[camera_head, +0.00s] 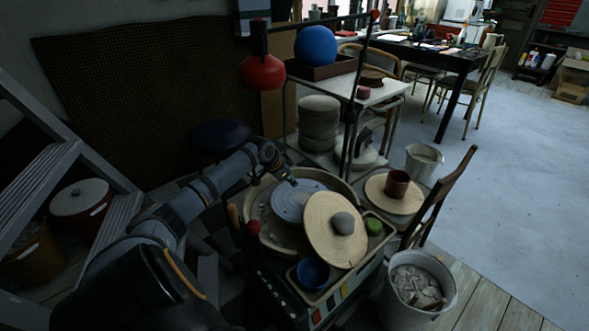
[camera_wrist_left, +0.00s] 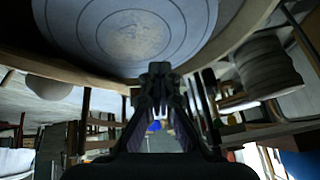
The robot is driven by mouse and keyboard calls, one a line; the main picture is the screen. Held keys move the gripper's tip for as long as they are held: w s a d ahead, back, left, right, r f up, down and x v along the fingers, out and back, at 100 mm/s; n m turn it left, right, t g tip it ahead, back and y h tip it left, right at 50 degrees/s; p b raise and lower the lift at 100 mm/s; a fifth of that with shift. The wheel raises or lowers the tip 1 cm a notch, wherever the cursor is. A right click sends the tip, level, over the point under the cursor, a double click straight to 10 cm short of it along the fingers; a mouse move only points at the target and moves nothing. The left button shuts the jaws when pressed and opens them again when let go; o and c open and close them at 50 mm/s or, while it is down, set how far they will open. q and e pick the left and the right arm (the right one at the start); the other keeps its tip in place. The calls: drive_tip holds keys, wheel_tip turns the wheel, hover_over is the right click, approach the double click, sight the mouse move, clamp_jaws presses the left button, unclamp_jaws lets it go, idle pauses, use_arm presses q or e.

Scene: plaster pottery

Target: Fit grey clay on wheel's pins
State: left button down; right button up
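The round grey wheel head (camera_head: 297,199) sits inside the beige basin of the wheel; no pins can be made out. A pale round bat (camera_head: 318,238) with a smooth grey clay lump (camera_head: 343,223) lies at the wheel's right front, covering part of the wheel head in the head view. My left gripper (camera_head: 289,178) is over the far side of the wheel head, apart from the clay. In the left wrist view its fingertips (camera_wrist_left: 160,70) meet with nothing visible between them, and the ringed wheel head (camera_wrist_left: 130,35) fills the top. My right gripper is not in view.
A blue bowl (camera_head: 313,272) and a green lump (camera_head: 374,226) are in the tray by the bat. A brown cup (camera_head: 397,183) stands on another bat at the right. A chair and a bucket (camera_head: 415,290) are at the right front. Metal steps stand at the left.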

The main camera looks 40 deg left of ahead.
use_arm(q)
drive_tip(key=shift+s+a+n+p, duration=0.15)
drive_tip(key=shift+s+a+p, duration=0.1)
drive_tip(key=shift+a+p, duration=0.25)
drive_tip(key=shift+s+a+n+p, duration=0.15)
drive_tip(key=shift+s+a+p, duration=0.1)
drive_tip(key=shift+a, duration=0.35)
drive_tip(key=shift+s+a+n+y+p, duration=0.2)
drive_tip(key=shift+a+p, duration=0.2)
drive_tip(key=shift+a, duration=0.2)
drive_tip(key=shift+s+a+n+y+p, duration=0.2)
drive_tip(key=shift+a+p, duration=0.15)
drive_tip(key=shift+a, duration=0.2)
drive_tip(key=s+a+n+y+p, duration=0.1)
drive_tip(key=s+a+n+p, duration=0.1)
drive_tip(key=a, duration=0.5)
drive_tip(key=shift+s+a+p, duration=0.15)
drive_tip(key=shift+s+p, duration=0.2)
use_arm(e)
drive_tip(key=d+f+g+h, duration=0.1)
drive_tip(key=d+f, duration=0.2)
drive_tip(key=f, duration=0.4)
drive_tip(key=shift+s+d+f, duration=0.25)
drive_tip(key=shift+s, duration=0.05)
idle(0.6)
use_arm(q)
drive_tip(key=shift+s+f, duration=0.1)
idle(0.4)
